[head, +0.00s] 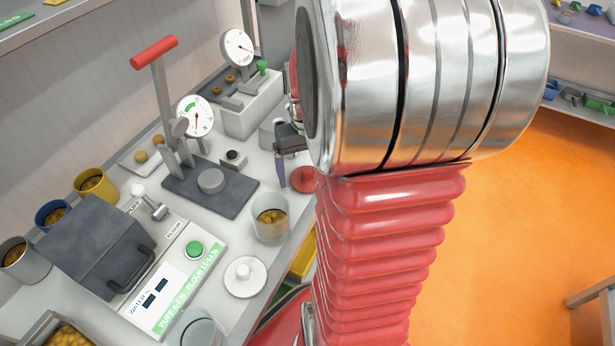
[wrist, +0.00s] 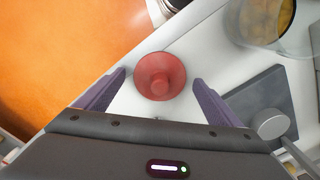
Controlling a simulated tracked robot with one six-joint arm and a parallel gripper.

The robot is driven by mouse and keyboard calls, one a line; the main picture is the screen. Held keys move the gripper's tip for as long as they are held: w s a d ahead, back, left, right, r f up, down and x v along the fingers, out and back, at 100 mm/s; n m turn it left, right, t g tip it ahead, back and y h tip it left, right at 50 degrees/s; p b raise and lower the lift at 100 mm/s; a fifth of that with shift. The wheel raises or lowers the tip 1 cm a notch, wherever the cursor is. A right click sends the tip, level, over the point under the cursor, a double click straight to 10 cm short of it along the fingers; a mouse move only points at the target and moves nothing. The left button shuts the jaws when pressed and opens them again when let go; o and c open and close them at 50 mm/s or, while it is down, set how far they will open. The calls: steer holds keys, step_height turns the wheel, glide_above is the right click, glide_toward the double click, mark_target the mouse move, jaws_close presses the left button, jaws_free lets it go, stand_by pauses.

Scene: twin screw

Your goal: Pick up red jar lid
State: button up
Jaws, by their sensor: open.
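The red jar lid (head: 303,179) lies on the white bench near its front edge, partly hidden by my red arm in the head view. In the wrist view the round red lid (wrist: 160,75), with a knob at its centre, sits between and slightly beyond the tips of my open gripper (wrist: 160,79). A gap shows on both sides of the lid, and the fingers do not appear to touch it. In the head view my gripper (head: 281,170) points down just left of the lid, largely hidden by my arm.
A glass jar with brown contents (head: 270,224) stands near the lid. A dark press plate (head: 205,198) with a red-handled lever (head: 154,52) is to the left. A white lid (head: 244,277) lies nearer the front. The bench edge drops to an orange floor (wrist: 45,50).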

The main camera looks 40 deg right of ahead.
steer(key=shift+c, duration=0.5)
steer(key=c, duration=1)
steer(key=shift+r, duration=0.1)
steer(key=shift+c, duration=0.2)
step_height(320, 180, up, 10)
steer(key=shift+f, duration=0.1)
steer(key=shift+s, duration=0.1)
